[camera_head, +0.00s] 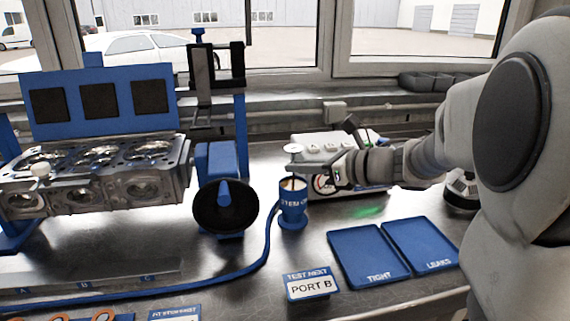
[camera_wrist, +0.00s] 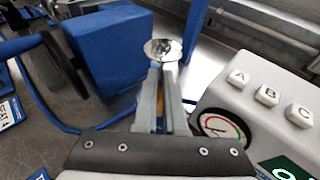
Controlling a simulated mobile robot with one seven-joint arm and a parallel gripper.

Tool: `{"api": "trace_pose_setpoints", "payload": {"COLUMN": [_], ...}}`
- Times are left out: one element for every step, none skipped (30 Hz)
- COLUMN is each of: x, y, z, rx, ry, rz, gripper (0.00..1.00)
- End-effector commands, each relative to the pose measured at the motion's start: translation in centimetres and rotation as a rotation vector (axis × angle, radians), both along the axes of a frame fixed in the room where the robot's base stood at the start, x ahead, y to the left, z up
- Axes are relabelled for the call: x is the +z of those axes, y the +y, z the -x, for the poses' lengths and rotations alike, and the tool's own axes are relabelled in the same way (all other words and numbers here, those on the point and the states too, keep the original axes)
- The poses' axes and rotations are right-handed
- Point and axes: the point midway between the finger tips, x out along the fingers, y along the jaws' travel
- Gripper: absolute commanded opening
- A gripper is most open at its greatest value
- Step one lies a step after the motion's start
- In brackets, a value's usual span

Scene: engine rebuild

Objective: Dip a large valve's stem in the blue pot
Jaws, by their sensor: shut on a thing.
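The blue pot (camera_head: 293,213), with lettering on its side, stands on the steel bench. My gripper (camera_head: 298,170) is just above its rim, reaching in from the right. It is shut on a valve (camera_head: 293,148), whose pale round head is up and whose stem points down over the pot's mouth. The stem's lower end appears at or inside the mouth; how deep I cannot tell. In the wrist view the shiny valve head (camera_wrist: 163,49) shows beyond the fingertips (camera_wrist: 164,75). A brownish patch shows between the fingers; the pot is mostly hidden there.
A cylinder head (camera_head: 95,175) stands at left, by a blue stand with a black handwheel (camera_head: 225,206). A grey box with a gauge (camera_head: 345,160) is close behind my gripper. Blue trays TIGHT (camera_head: 368,257) and LEAKS (camera_head: 420,247) and a PORT B sign (camera_head: 312,285) lie in front. A blue hose crosses the bench.

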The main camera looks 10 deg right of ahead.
Motion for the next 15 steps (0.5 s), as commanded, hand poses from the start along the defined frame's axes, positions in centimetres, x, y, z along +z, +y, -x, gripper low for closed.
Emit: {"api": "trace_pose_setpoints", "payload": {"x": [-0.17, -0.22, -0.29, -0.36, -0.41, -0.48, -0.54, -0.59, -0.66, -0.71, -0.78, -0.85, -0.90, -0.96, -1.03], "y": [0.00, 0.00, 0.00, 0.00, 0.00, 0.00, 0.01, 0.00, 0.00, 0.00, 0.01, 0.00, 0.00, 0.00, 0.00], "z": [0.00, 0.00, 0.00, 0.00, -0.01, 0.00, -0.01, 0.00, 0.00, -0.01, -0.01, -0.01, 0.00, 0.00, 0.00], "rx": [0.000, 0.000, 0.000, 0.000, 0.000, 0.000, 0.000, 0.000, 0.000, 0.000, 0.000, 0.000, 0.000, 0.000, 0.000], "ry": [-0.001, -0.001, -0.001, -0.001, -0.001, -0.001, -0.001, -0.001, -0.001, -0.001, -0.001, -0.001, -0.001, -0.001, -0.001], "rz": [0.001, 0.001, 0.001, 0.001, 0.001, 0.001, 0.001, 0.001, 0.001, 0.001, 0.001, 0.001, 0.001, 0.001, 0.001], "gripper": [0.00, 0.00, 0.00, 0.00, 0.00, 0.00, 0.00, 0.00, 0.00, 0.00, 0.00, 0.00, 0.00, 0.00, 0.00]}}
